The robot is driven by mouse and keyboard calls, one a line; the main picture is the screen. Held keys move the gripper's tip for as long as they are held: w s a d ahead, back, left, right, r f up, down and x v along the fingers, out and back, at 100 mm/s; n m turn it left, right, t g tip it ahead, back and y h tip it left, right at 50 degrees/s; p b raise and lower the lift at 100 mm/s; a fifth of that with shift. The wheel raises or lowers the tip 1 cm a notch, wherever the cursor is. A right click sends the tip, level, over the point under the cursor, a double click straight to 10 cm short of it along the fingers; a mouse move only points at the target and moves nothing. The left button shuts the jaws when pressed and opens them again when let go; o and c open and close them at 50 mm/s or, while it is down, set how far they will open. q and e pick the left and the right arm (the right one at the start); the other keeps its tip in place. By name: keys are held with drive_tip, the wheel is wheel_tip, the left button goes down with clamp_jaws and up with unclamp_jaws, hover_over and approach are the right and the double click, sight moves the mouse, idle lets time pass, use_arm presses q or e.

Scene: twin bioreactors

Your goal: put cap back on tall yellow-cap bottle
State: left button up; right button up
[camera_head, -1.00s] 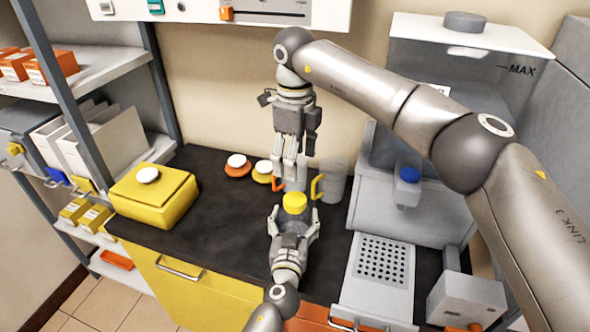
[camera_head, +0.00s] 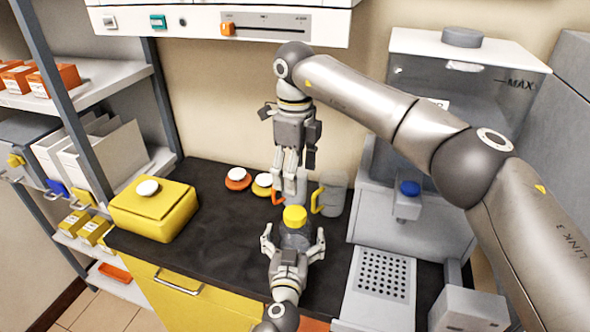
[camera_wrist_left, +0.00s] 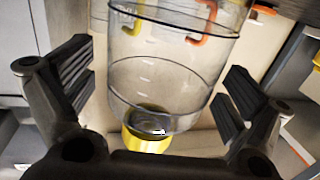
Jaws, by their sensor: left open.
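The tall clear bottle (camera_head: 296,237) stands upright on the dark bench with the yellow cap (camera_head: 295,216) on its mouth. In the left wrist view the clear bottle (camera_wrist_left: 165,85) lies between my fingers with the yellow cap (camera_wrist_left: 147,141) at its end; I cannot tell how tightly the cap sits. My left gripper (camera_head: 293,244) is open, one finger on each side of the bottle and apart from it. My right gripper (camera_head: 290,185) points down above and behind the cap, clear of it; its fingers hide part of a jug, and their opening is unclear.
Two clear jugs, one with an orange handle (camera_head: 278,192) and one with a yellow handle (camera_head: 318,200), stand close behind the bottle. An orange disc (camera_head: 238,183) and a yellow disc (camera_head: 262,189) lie further left. A yellow box (camera_head: 155,213) is at left; a perforated tray (camera_head: 381,278) is at right.

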use_arm(q)
drive_tip(key=s+a, duration=0.1)
drive_tip(key=s, duration=1)
drive_tip(key=shift+s+a+r, duration=0.15)
drive_tip(key=shift+r, duration=0.15)
